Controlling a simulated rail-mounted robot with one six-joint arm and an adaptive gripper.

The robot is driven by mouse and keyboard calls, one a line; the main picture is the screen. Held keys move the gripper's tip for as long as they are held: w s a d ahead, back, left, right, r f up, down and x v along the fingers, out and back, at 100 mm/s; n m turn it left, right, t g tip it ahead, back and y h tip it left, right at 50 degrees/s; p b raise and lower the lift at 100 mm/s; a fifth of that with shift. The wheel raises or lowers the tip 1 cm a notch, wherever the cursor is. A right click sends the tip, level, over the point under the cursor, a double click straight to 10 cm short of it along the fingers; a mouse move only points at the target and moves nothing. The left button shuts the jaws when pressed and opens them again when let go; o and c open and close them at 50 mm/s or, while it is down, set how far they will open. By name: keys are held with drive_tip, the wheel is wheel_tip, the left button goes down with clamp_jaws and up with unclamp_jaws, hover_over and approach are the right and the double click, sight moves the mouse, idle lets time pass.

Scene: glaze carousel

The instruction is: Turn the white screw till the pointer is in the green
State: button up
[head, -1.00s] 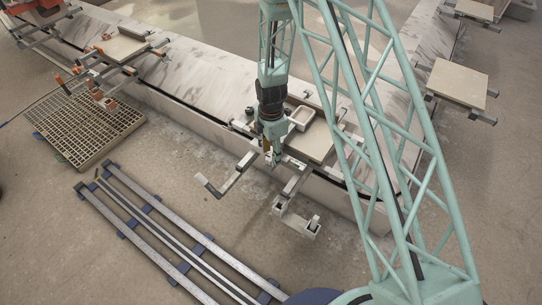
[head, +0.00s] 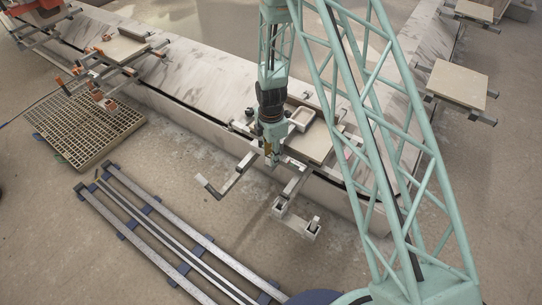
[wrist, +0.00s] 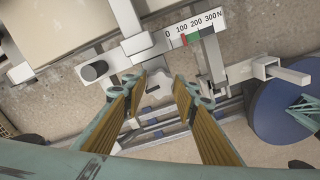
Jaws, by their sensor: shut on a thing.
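The white screw (wrist: 158,86), with a lobed knob, sits between the two fingertips of my gripper (wrist: 160,90) in the wrist view. My gripper is shut on it. In the head view my gripper (head: 270,158) points down at the near side of the clamp, and the screw is too small to make out. The white force scale (wrist: 195,27), marked 0, 100, 200, 300 N, is above the gripper in the wrist view. A small red pointer (wrist: 183,40) is by the 100 mark, at the left end of the green band (wrist: 193,38); I cannot tell whether it is inside.
Metal clamp arms (head: 232,180) stick out towards the floor. Metal rails (head: 170,235) lie on the floor at front left, near a grating (head: 88,125).

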drive_tip(key=shift+m, duration=0.3)
drive_tip(key=m, duration=0.3)
drive_tip(key=shift+m, duration=0.4)
drive_tip(key=shift+s+m, duration=0.15)
drive_tip(key=shift+m, duration=1.95)
drive_tip(key=o, duration=0.8)
drive_tip(key=shift+o, duration=0.2)
drive_tip(key=shift+n, duration=0.5)
